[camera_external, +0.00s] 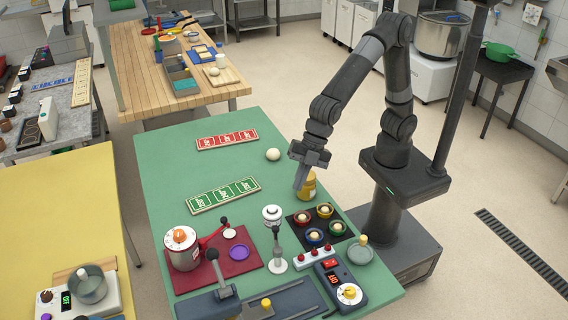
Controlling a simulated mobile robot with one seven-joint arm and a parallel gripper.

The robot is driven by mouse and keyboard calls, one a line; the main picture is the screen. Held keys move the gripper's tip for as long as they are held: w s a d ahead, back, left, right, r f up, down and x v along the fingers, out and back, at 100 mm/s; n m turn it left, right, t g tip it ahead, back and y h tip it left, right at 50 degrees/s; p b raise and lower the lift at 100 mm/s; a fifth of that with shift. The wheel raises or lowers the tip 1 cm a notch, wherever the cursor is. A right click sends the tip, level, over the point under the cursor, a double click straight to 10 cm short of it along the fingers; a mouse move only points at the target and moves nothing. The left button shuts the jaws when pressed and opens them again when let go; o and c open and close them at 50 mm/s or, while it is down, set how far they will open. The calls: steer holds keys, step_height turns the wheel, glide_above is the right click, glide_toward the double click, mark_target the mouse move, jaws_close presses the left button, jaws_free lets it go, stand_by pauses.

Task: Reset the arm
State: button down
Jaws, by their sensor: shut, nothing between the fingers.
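My gripper (301,178) hangs from my bent arm over the green table (165,152), toward its right edge. Its fingers point down and look shut. A yellow jar (308,187) stands just behind or beside the fingertips and is partly covered by them; I cannot tell whether they touch. A white ball (273,154) lies on the table to the left of my gripper.
A black tray with several coloured cups (325,210) sits just in front of my gripper. A red mat (243,262) with a dial pot (181,247), a lever stand (277,250) and a timer box (341,286) fill the front. The table's left middle is clear around the green card strip (223,195).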

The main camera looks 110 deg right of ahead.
steer(key=s+d+r+m+h, duration=0.1)
steer(key=s+d+r+m, duration=0.3)
steer(key=s+d, duration=0.65)
steer(key=s+d+r+m+h, duration=0.2)
steer(key=s+d+m, duration=0.4)
steer(key=s+d, duration=0.45)
steer(key=s+d+f+m, duration=0.1)
steer(key=s+m, duration=0.1)
steer(key=s, duration=0.3)
steer(key=s+d+f+m, duration=0.1)
steer(key=s+m, duration=0.1)
steer(key=s, duration=0.4)
steer(key=shift+d+f, duration=0.3)
stand_by(0.8)
